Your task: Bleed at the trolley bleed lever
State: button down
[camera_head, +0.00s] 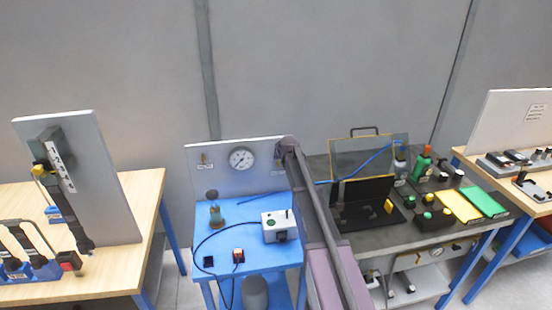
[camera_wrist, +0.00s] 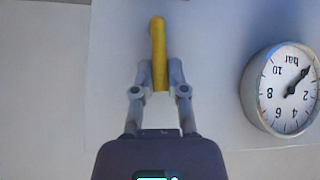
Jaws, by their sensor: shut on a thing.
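The yellow bleed lever (camera_wrist: 158,45) stands out against the pale panel in the wrist view, pointing up in the picture. My gripper (camera_wrist: 160,85) is shut on its lower part, with one finger on each side. In the head view my gripper (camera_head: 281,150) is at the right end of the trolley's back panel (camera_head: 222,178), where my arm hides the lever. A round white pressure gauge (camera_head: 241,159) is left of it on the panel. The gauge (camera_wrist: 290,90) appears upside down in the wrist view, its needle near the low end of the scale.
The blue trolley (camera_head: 230,262) carries a grey box (camera_head: 277,226), a brass fitting (camera_head: 216,217) and a black cable. A dark bench (camera_head: 375,238) with a clear guard stands close on the right. A wooden bench (camera_head: 140,200) is on the left.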

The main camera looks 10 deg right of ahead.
jog(key=shift+s+d+f+m+y, duration=0.1)
jog(key=shift+d+m+y, duration=0.2)
jog(key=shift+y, duration=0.2)
jog(key=c, duration=0.7)
grip_release()
jog(key=shift+o, duration=0.2)
jog(key=shift+a, duration=0.15)
